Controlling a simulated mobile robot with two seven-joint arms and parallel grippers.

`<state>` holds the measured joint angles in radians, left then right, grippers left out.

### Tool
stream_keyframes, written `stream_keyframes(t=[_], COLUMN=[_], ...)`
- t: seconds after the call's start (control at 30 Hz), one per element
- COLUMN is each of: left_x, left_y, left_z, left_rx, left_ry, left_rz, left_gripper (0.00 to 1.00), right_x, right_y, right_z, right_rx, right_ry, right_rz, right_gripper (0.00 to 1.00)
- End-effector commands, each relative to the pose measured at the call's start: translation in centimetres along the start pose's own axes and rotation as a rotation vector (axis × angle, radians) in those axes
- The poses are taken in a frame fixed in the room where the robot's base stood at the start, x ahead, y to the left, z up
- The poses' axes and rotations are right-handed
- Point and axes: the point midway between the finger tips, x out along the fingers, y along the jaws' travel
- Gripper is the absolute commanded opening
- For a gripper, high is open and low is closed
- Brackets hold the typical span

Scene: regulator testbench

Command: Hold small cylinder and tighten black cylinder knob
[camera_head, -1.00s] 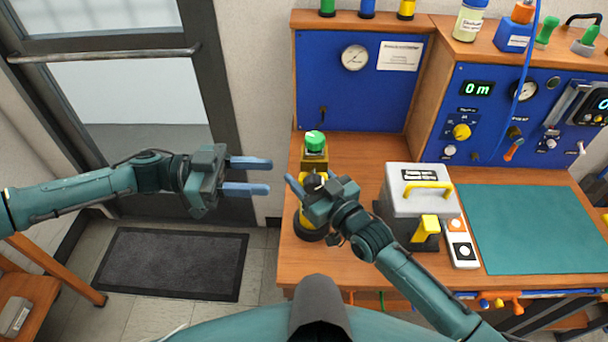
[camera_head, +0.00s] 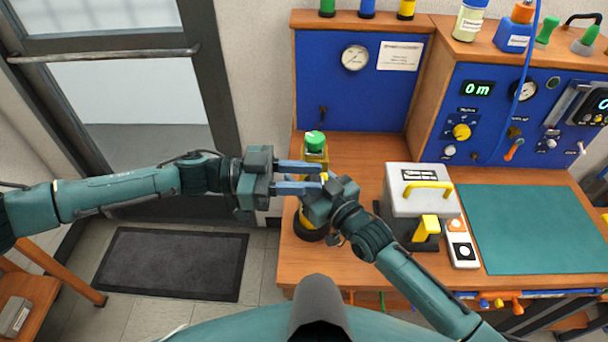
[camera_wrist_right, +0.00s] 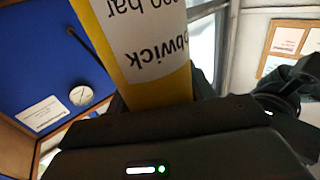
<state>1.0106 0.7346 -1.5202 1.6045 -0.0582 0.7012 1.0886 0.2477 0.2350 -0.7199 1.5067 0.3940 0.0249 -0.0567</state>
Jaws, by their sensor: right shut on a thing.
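A yellow cylinder (camera_head: 306,217) stands at the left end of the bench, partly hidden behind my grippers. A black round part (camera_head: 309,234) shows at its near end, and a yellow block with a green cap (camera_head: 315,141) shows just behind. My right gripper (camera_head: 312,189) is shut at the yellow cylinder. In the right wrist view the yellow cylinder (camera_wrist_right: 190,84) with a white label runs up from the gripper. My left gripper (camera_head: 318,177) is open, its two blue fingers apart and reaching over the cylinder area beside the right gripper. I cannot tell whether they touch anything.
A grey box with a yellow handle (camera_head: 427,188) stands right of my right gripper, with a small switch box (camera_head: 461,250) beside it. A green mat (camera_head: 530,230) lies clear at the right. Blue gauge panels (camera_head: 365,105) stand behind.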

Motion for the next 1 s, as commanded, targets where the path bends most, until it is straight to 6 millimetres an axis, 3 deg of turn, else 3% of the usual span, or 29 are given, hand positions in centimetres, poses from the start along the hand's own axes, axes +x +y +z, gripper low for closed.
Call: stream_keyframes(t=[0.33, 0.67, 1.0], left_x=[-0.03, 0.07, 0.58], left_y=[0.0, 0.0, 0.04], left_z=[0.01, -0.1, -0.56], left_rx=[0.0, 0.0, 0.009], left_ry=[0.0, -0.031, -0.239], left_rz=[0.0, 0.003, 0.008], left_gripper=[0.01, 0.0, 0.0], right_x=[0.0, 0.0, 0.01], right_y=[-0.17, -0.18, -0.21], right_z=[0.06, 0.05, 0.04], right_rx=[0.008, 0.008, 0.007], right_ry=[-0.001, -0.001, -0.001], right_rz=[-0.002, -0.002, -0.003], right_gripper=[0.0, 0.0, 0.0])
